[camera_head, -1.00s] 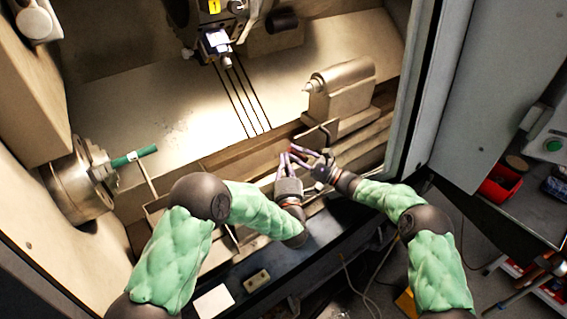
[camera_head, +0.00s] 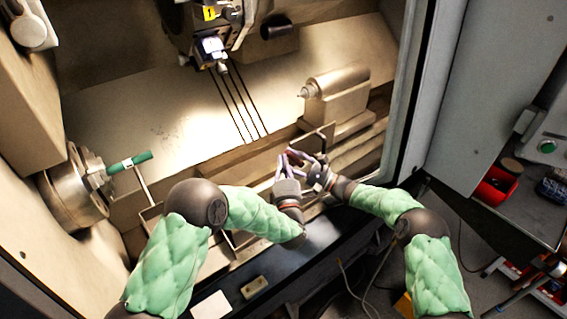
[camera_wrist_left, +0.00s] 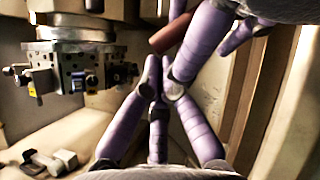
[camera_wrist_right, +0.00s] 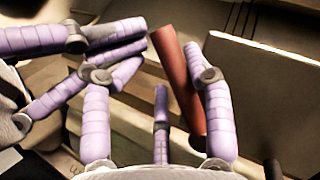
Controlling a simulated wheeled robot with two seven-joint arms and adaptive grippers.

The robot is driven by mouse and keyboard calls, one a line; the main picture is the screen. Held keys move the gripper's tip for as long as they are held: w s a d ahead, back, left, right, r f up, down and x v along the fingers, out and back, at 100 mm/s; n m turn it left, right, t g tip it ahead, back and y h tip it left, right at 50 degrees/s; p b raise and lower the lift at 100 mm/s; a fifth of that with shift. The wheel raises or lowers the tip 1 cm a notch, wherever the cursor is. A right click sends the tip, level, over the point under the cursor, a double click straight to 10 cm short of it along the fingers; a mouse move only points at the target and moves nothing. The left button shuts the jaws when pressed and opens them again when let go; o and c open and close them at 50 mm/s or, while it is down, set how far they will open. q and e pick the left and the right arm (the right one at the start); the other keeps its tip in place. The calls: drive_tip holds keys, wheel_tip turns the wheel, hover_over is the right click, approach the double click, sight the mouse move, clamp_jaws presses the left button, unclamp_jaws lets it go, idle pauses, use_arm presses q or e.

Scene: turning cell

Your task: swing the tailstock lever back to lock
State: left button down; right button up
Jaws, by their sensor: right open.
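The tailstock (camera_head: 337,100) stands on the rails at the right inside the lathe. A red-brown rod that looks like its lever grip (camera_wrist_right: 180,80) lies tilted between the open fingers of my right gripper (camera_wrist_right: 160,88), close along its right finger. It shows partly in the left wrist view (camera_wrist_left: 172,33). In the head view my right gripper (camera_head: 303,160) is in front of and below the tailstock, and the fingers hide most of the rod. My left gripper (camera_wrist_left: 153,70) has its fingertips together, close to the rod's end; I see nothing between them.
The chuck (camera_head: 75,190) with a green-handled key (camera_head: 130,162) is at the left. The tool turret (camera_head: 212,45) hangs above the bed. A flat upright plate (camera_wrist_right: 260,85) is close to my right gripper. The door (camera_head: 410,90) bounds the right side.

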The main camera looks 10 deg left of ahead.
use_arm(q)
drive_tip(key=shift+a+f, duration=0.1)
drive_tip(key=shift+f, duration=0.2)
use_arm(e)
drive_tip(key=shift+w+d+r, duration=0.2)
drive_tip(key=shift+d, duration=0.05)
